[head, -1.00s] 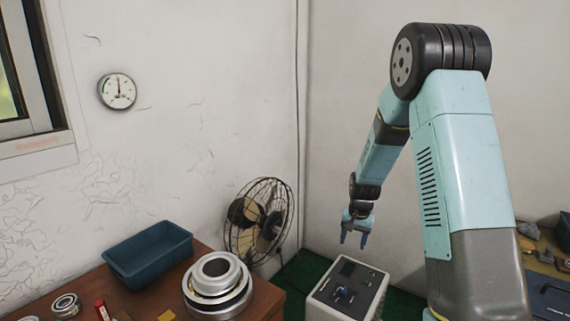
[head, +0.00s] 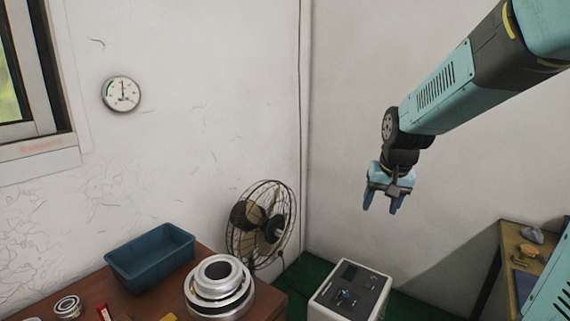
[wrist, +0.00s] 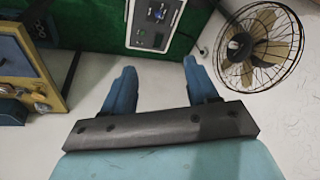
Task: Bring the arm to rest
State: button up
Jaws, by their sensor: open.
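My gripper (head: 382,202) hangs in the air in front of the bare wall, above and a little right of the white machine. Its two blue fingers point down and stand apart, with nothing between them. In the wrist view my gripper (wrist: 155,82) also shows spread, empty fingers. My arm reaches in from the upper right of the head view, with the forearm sloping down to the wrist.
A white machine (head: 368,297) with a dark panel stands below my gripper. A wire fan (head: 259,226), stacked bearing rings (head: 219,287) and a blue bin (head: 150,256) are at left. A yellowish bench (head: 528,245) is at right. Air around the gripper is clear.

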jog(key=s+r+n+t, duration=0.1)
jog(key=s+r, duration=0.2)
jog(key=s, duration=0.6)
jog(key=s+r+n+t, duration=0.1)
jog(key=s+r, duration=0.3)
jog(key=s, duration=0.6)
jog(key=shift+d, duration=0.2)
dwell(1.0)
